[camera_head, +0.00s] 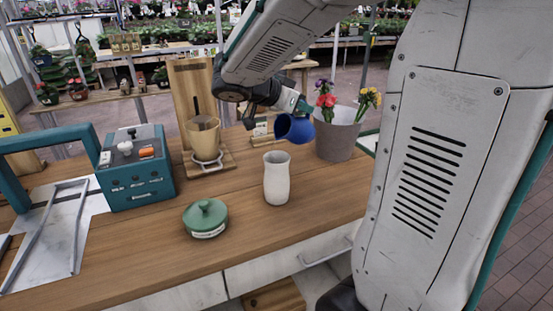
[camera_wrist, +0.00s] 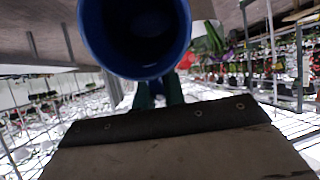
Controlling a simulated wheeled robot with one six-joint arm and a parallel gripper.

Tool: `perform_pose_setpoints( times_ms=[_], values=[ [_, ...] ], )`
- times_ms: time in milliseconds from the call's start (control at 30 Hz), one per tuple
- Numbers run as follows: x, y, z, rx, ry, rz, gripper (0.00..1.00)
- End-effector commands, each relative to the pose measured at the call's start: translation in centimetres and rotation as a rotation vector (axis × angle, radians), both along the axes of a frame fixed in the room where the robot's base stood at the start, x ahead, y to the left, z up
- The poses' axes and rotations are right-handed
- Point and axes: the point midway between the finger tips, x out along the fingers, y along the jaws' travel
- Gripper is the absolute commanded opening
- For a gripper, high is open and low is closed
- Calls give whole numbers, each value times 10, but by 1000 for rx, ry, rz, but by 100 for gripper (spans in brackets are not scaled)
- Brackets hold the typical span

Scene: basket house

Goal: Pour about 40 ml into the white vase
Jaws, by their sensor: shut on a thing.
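The white vase (camera_head: 277,180) stands upright on the wooden table, its open mouth facing up. My gripper (camera_head: 303,106) is shut on a blue cup (camera_head: 294,129) and holds it above the table, behind and slightly right of the vase. The cup is tilted, with its opening toward lower left, and it is apart from the vase. In the wrist view the blue cup (camera_wrist: 186,40) fills the top middle, its dark inside facing the camera; I cannot tell how much liquid is in it. No stream shows. The fingertips are partly hidden behind the cup.
A grey pot with flowers (camera_head: 335,137) stands right of the cup. A green lidded jar (camera_head: 205,219) is left of the vase. A tan cup on a stand (camera_head: 205,139) and a teal box (camera_head: 136,172) stand farther left. The wooden table (camera_head: 255,240) is clear in front of the vase.

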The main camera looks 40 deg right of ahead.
Motion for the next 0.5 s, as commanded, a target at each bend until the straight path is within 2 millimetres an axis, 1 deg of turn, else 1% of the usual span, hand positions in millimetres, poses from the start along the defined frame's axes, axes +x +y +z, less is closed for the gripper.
perform_pose_setpoints(
  times_ms=[500],
  values=[
    [-1,-9,2,-20,0,0,0]
  ],
)
